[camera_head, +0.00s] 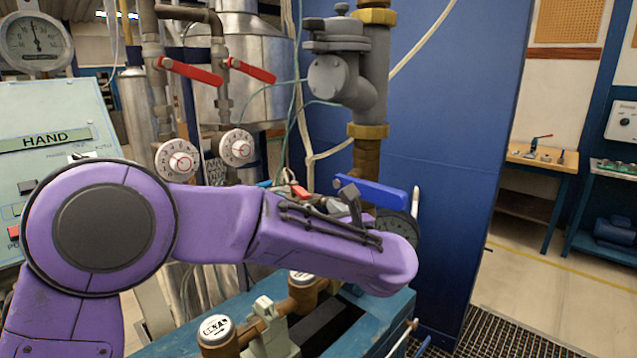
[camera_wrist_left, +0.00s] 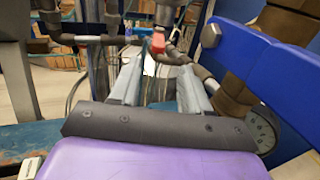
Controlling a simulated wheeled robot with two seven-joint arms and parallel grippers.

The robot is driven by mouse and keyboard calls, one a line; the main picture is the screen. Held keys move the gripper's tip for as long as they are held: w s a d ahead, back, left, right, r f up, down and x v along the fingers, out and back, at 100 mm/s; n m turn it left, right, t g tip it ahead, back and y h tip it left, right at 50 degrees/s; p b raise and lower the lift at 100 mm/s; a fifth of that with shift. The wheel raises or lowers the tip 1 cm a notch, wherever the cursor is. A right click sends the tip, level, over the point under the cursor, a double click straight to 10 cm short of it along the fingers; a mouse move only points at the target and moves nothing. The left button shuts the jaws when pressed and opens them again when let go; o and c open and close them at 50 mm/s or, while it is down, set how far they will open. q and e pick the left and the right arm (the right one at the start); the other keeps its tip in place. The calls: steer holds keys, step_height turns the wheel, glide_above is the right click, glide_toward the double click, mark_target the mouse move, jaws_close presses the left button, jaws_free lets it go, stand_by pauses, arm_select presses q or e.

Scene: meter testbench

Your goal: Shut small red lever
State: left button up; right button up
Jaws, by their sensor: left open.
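The small red lever (camera_head: 299,190) shows low on the pipework, just above my purple left arm in the head view. In the left wrist view its red handle (camera_wrist_left: 158,43) is beyond the fingertips, near the top middle. My left gripper (camera_wrist_left: 158,75) is open, with its two grey fingers apart and nothing between them. The lever lies ahead of the gap and looks apart from the fingers. In the head view only a dark part of the left gripper (camera_head: 348,196) shows over my arm, right of the lever. My right gripper is not in view.
A large blue lever (camera_head: 372,194) is close on the gripper's right, also in the left wrist view (camera_wrist_left: 262,60). A round gauge (camera_head: 397,231) is below it. Two longer red levers (camera_head: 191,71) (camera_head: 251,70) are higher up. Pipes and white-capped meters (camera_head: 216,328) surround the arm.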

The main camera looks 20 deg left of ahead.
mark_target(307, 196)
arm_select(q)
steer(key=shift+w+a+r+p, duration=0.2)
steer(key=shift+w+a+p, duration=0.2)
steer(key=shift+w, duration=0.25)
steer(key=p+x, duration=0.3)
steer(key=x, duration=0.6)
steer(key=shift+s+a, duration=0.1)
steer(key=shift+s, duration=0.15)
steer(key=shift+a, duration=0.1)
steer(key=shift+s+r, duration=0.1)
steer(key=shift+s, duration=0.1)
steer(key=shift+w, duration=0.15)
jaws_close()
